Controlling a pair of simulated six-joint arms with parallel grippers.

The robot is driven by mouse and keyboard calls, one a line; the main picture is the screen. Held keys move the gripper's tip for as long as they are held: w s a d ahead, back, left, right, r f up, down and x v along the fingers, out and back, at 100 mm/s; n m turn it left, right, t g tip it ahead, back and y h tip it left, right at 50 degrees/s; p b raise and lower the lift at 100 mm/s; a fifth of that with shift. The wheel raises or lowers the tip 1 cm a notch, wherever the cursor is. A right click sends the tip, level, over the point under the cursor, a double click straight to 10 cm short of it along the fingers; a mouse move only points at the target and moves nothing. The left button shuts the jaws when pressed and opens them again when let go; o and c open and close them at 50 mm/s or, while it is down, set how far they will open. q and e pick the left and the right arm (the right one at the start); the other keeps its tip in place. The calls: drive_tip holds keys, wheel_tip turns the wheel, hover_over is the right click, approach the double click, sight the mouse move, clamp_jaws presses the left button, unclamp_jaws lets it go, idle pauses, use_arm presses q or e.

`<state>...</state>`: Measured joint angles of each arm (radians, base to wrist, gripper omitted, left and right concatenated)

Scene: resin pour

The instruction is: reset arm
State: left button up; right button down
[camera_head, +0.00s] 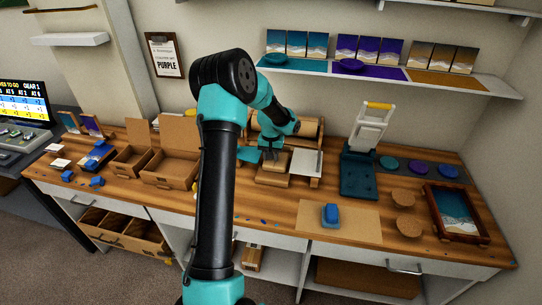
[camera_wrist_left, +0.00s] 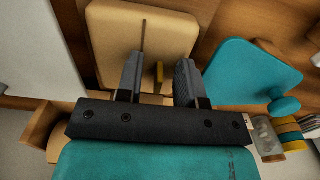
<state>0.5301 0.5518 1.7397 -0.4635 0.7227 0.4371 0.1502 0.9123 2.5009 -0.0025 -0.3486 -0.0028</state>
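My left arm rises through the middle of the head view and bends down to the workbench. Its gripper (camera_head: 270,152) is above a light wooden block (camera_head: 273,181) and partly hidden by the wrist. In the left wrist view the two dark fingers (camera_wrist_left: 158,70) stand apart with nothing gripped between them. I cannot tell whether the fingers touch the block. My right gripper is in neither view.
A teal piece (camera_wrist_left: 240,72) lies beside the block, and a white panel (camera_head: 308,163) stands on its other side. Cardboard boxes (camera_head: 172,170) stand left.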

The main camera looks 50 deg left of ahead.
sight(271, 160)
use_arm(q)
drive_tip(key=shift+r, duration=4.05)
drive_tip(key=shift+s, duration=0.1)
